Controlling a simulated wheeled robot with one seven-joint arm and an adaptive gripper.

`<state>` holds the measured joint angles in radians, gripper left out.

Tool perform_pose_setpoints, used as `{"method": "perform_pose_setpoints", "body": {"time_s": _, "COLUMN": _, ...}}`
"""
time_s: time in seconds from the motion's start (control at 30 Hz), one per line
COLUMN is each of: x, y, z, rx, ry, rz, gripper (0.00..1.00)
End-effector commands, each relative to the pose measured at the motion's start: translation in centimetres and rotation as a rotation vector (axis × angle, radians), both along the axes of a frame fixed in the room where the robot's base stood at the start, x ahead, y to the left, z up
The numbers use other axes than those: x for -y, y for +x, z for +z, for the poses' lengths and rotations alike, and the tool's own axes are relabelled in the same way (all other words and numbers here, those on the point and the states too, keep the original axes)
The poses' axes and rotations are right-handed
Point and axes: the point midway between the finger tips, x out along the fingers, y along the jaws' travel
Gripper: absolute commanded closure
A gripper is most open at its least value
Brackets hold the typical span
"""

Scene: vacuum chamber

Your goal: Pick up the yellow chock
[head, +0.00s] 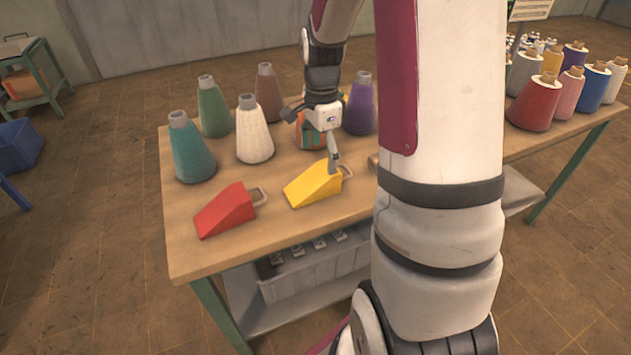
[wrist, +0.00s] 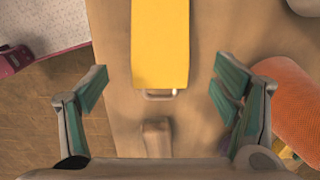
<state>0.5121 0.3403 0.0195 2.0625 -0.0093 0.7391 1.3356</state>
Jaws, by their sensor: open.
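The yellow chock (head: 313,184) is a wedge with a small loop handle, lying on the wooden table near its front edge. In the wrist view the yellow chock (wrist: 160,42) lies ahead of my gripper, its handle end toward me. My gripper (head: 312,135) is open and empty above the table, by the chock's handle end. In the wrist view the fingers of my gripper (wrist: 160,90) are spread wide, one on each side of the chock's line. The far end of the chock is cut off in the wrist view.
A red chock (head: 226,210) lies left of the yellow one on the table (head: 190,255). Several thread cones, including a white one (head: 254,130) and a purple one (head: 359,105), stand behind. An orange cone (wrist: 290,100) is close to my right finger in the wrist view. More spools stand at right.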

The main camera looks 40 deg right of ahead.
Motion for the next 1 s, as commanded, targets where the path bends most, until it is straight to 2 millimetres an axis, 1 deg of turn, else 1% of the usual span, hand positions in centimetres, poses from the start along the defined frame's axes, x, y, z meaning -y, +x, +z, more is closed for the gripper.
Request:
{"method": "perform_pose_setpoints", "body": {"time_s": 0.03, "x": -0.1, "y": 0.0, "z": -1.0, "rx": -0.004, "ry": 0.002, "rz": 0.001, "gripper": 0.18}}
{"method": "perform_pose_setpoints", "body": {"time_s": 0.1, "x": -0.1, "y": 0.0, "z": -1.9, "rx": -0.003, "ry": 0.002, "rz": 0.001, "gripper": 0.18}}
{"method": "perform_pose_setpoints", "body": {"time_s": 0.37, "x": -0.1, "y": 0.0, "z": -3.6, "rx": -0.001, "ry": 0.000, "rz": 0.001, "gripper": 0.18}}
{"method": "perform_pose_setpoints", "body": {"time_s": 0.6, "x": -0.5, "y": 0.2, "z": -7.0, "rx": -0.003, "ry": 0.002, "rz": 0.003, "gripper": 0.18}}
{"method": "perform_pose_setpoints", "body": {"time_s": 0.67, "x": -0.5, "y": 0.2, "z": -7.6, "rx": -0.002, "ry": 0.001, "rz": 0.002, "gripper": 0.18}}
{"method": "perform_pose_setpoints", "body": {"time_s": 0.77, "x": -0.5, "y": 0.2, "z": -8.1, "rx": -0.001, "ry": 0.000, "rz": 0.002, "gripper": 0.18}}
{"method": "perform_pose_setpoints", "body": {"time_s": 0.97, "x": -0.5, "y": 0.2, "z": -8.1, "rx": 0.000, "ry": 0.000, "rz": 0.002, "gripper": 0.18}}
{"method": "perform_pose_setpoints", "body": {"time_s": 1.0, "x": -0.5, "y": 0.2, "z": -8.1, "rx": 0.000, "ry": 0.000, "rz": 0.002, "gripper": 0.23}}
